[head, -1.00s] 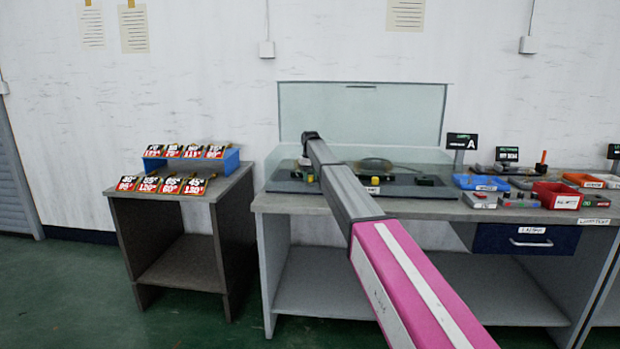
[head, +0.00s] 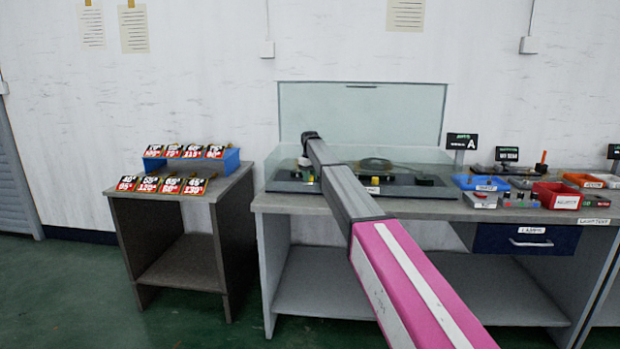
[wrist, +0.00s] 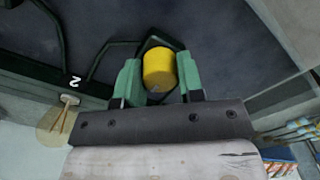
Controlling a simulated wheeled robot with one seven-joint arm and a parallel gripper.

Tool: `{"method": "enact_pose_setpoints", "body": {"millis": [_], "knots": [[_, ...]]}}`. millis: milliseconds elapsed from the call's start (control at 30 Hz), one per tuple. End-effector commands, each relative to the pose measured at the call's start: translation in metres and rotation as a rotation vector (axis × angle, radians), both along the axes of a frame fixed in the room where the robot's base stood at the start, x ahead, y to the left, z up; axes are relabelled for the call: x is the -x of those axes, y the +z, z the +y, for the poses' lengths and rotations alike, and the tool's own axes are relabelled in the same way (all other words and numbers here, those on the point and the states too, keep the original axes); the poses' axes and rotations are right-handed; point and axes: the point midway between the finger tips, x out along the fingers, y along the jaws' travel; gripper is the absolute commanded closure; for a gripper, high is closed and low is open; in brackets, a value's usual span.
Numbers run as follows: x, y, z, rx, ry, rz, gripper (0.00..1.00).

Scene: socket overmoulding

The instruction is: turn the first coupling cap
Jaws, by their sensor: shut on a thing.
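A yellow coupling cap (wrist: 159,66) shows in the wrist view, between the green fingers of my gripper (wrist: 158,76). The fingers touch the cap on its left and right sides, and the gripper is shut on it. A dark hexagonal outline shows around the cap's far side on the dark plate (wrist: 225,35). A label "2" shows to the left of the cap. In the head view my arm reaches over the bench station, and my gripper and the held cap are hidden or too small to make out.
A glass-sided station with a raised clear lid (head: 360,115) stands on the grey bench (head: 330,201). Blue (head: 482,183) and red (head: 560,195) bins lie to the right. A side table (head: 182,190) with several price-like cards stands at the left.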

Motion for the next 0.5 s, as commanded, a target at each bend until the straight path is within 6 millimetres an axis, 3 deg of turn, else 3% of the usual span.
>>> {"method": "enact_pose_setpoints", "body": {"millis": [67, 100, 133, 500], "knots": [[-0.0006, 0.0006, 0.0004, -0.001, 0.000, -0.002, 0.89], [-0.0006, 0.0006, 0.0004, -0.001, 0.000, -0.002, 0.52], [-0.0006, 0.0005, 0.0004, -0.001, -0.001, -0.002, 0.42], [-0.0002, 0.0020, 0.0002, -0.001, -0.001, -0.001, 0.39]]}}
